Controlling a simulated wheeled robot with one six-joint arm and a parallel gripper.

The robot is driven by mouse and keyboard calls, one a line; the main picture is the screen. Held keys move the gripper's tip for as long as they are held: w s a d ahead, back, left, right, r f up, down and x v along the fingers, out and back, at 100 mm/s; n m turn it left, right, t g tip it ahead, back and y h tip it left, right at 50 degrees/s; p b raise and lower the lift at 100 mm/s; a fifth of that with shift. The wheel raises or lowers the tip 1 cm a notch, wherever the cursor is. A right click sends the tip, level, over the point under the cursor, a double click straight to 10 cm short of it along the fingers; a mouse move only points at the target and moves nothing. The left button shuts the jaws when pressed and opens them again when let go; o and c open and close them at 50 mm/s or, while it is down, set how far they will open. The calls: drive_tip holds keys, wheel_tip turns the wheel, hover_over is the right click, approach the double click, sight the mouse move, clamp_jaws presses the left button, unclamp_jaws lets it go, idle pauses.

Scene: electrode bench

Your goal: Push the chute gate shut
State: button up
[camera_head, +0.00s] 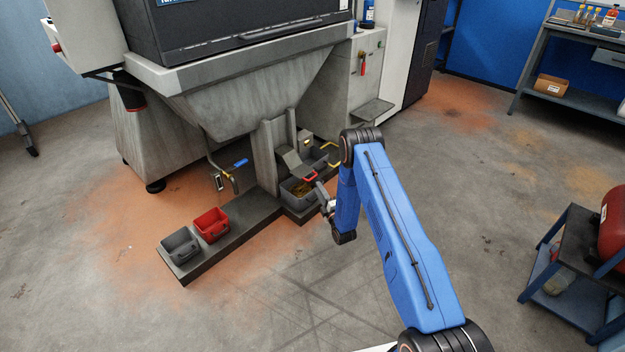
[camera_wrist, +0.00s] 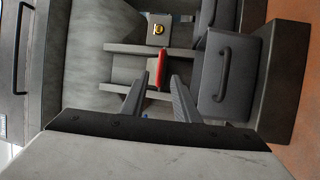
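The chute (camera_head: 267,158) stands under the hopper, with a slanted grey lip at its mouth. A red handle (camera_head: 311,176), apparently the gate's, sits at the lower end of that lip. In the wrist view the red handle (camera_wrist: 161,68) appears as a narrow bar in the gap between my fingertips. My gripper (camera_head: 323,193) is just right of and below the handle in the head view. In the wrist view my gripper (camera_wrist: 158,77) is open, with its two fingers apart. I cannot tell whether either finger touches the handle, or how far the gate stands open.
A red bin (camera_head: 211,225) and another grey bin (camera_head: 180,244) stand on the plinth (camera_head: 235,243). The floor in front is clear.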

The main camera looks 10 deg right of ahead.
sight(312, 178)
drive_tip(key=x, duration=0.8)
drive_tip(key=shift+w+r, duration=0.1)
drive_tip(key=shift+w, duration=0.1)
drive_tip(key=shift+a, duration=0.15)
clamp_jaws()
